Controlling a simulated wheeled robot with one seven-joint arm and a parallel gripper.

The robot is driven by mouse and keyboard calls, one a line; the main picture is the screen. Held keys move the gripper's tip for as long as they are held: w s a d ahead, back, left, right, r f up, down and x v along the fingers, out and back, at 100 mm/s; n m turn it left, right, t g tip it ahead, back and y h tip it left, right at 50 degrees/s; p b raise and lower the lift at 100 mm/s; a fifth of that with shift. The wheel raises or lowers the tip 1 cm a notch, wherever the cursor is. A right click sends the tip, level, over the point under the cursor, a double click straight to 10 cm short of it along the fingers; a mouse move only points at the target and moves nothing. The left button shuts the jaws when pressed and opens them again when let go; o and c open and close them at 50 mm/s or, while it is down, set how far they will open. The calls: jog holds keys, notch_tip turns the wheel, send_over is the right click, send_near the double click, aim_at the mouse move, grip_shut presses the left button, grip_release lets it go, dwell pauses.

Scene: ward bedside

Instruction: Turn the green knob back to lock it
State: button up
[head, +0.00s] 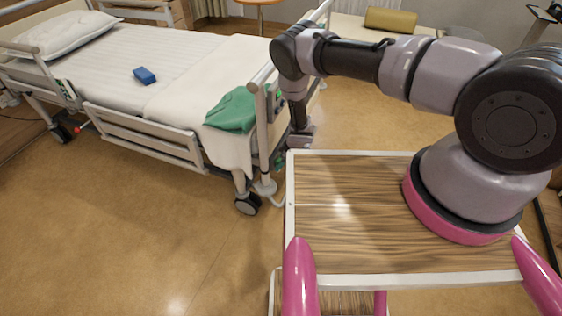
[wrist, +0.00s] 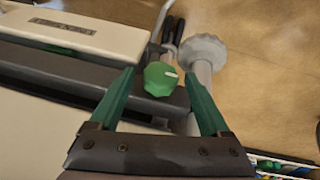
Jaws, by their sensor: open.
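The green knob (wrist: 159,80) shows in the wrist view, with a scalloped edge and a white mark pointing to the right. My gripper (wrist: 160,73) is open, with one green finger on each side of the knob in the picture. Gaps show between the knob and both fingers; I cannot tell the remaining depth. In the head view my gripper (head: 301,137) points down beside the foot end of the bed, and the knob cannot be made out clearly there.
A grey post with a round cap (wrist: 203,52) stands just right of the knob, close to the right finger. Open floor (head: 130,220) lies in front of the bed.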

grip_shut()
jog(key=shift+w+d+g, duration=0.1)
jog(key=shift+w+g, duration=0.05)
jog(key=shift+g, duration=0.25)
jog(key=shift+w+g+y, duration=0.1)
jog(key=shift+g+y, duration=0.3)
jog(key=shift+w+f+m+g+y, duration=0.1)
jog(key=shift+m+g+y, duration=0.45)
jog(key=shift+g, duration=0.95)
jog(key=shift+w+d+f+m+g+y, duration=0.1)
jog(key=shift+m+g+y, duration=0.15)
jog(key=shift+g+y, duration=0.65)
jog(key=shift+g, duration=0.8)
